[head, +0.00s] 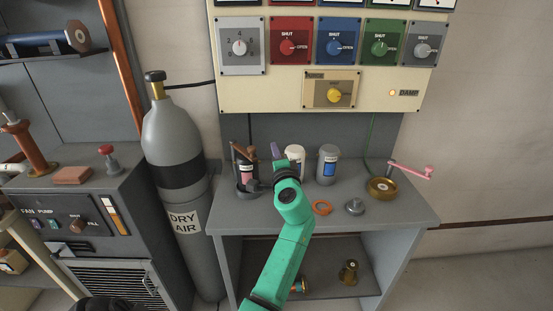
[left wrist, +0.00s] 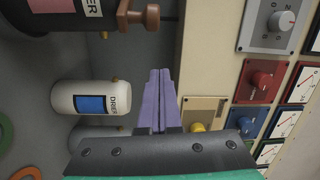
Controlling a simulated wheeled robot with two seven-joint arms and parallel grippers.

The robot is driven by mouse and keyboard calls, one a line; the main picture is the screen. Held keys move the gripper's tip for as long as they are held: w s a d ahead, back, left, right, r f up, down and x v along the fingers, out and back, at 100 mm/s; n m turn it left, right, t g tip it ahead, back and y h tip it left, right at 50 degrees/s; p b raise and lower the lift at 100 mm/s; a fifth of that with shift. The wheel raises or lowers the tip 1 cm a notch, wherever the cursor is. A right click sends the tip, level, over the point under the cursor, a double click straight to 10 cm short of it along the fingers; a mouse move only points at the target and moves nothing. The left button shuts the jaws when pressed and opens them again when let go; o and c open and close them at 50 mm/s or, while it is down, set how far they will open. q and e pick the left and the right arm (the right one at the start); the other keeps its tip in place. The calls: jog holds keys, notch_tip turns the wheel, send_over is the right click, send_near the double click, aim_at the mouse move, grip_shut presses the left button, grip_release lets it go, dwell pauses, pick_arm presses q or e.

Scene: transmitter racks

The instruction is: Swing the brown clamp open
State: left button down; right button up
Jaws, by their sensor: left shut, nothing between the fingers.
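The brown clamp (head: 246,153) sits at the top of a dark canister with a pink label (head: 247,172), at the left of the grey bench. My left gripper (head: 275,150) has purple fingers, pressed together and empty. They point up just right of the clamp and apart from it. In the left wrist view the shut fingers (left wrist: 159,72) are below the knob, with a gap between. My right gripper is not in view.
A white canister (head: 295,158) and a grey one (head: 327,165) stand right of the clamp. The switch panel (head: 282,86) hangs above; a gas cylinder (head: 175,125) stands left.

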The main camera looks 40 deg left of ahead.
pick_arm(q)
jog(key=a, duration=0.1)
jog(key=s+a+p, duration=0.1)
jog(key=a, duration=0.2)
jog(key=shift+s+f+p, duration=0.2)
jog(key=shift+f+p, duration=0.05)
jog(key=shift+p, duration=0.1)
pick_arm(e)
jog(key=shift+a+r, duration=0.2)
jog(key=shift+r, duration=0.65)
pick_arm(q)
jog(key=shift+w, duration=0.1)
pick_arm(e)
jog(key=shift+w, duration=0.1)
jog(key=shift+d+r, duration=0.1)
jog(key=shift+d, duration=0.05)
